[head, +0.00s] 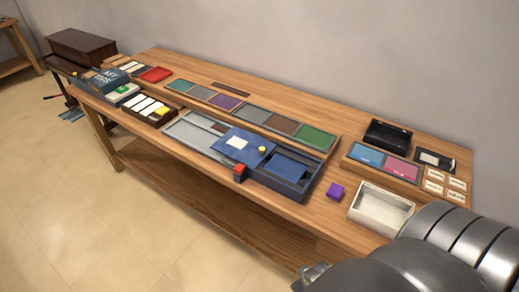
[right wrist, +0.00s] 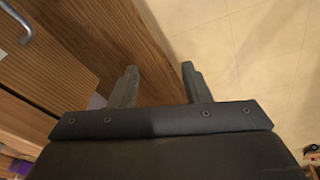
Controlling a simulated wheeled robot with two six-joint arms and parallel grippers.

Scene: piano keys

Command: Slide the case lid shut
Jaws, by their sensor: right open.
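The long case (head: 295,186) lies along the front part of the table. Its blue lid (head: 222,143) has a white label and a yellow knob (head: 262,149), and covers the middle of the case. The right end is open, showing a blue interior, and a grey section shows at the left end. A red block (head: 239,170) is at the front edge beside the lid. My right gripper (right wrist: 158,84) is open and empty in the right wrist view, by the table edge above the floor. My left gripper is in neither view.
A purple cube (head: 336,191) and a cream open box (head: 381,209) stand right of the case. A long tray of coloured panels (head: 250,116) lies behind it. A dark box with white blocks (head: 149,110) stands to the left. My right arm fills the bottom right.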

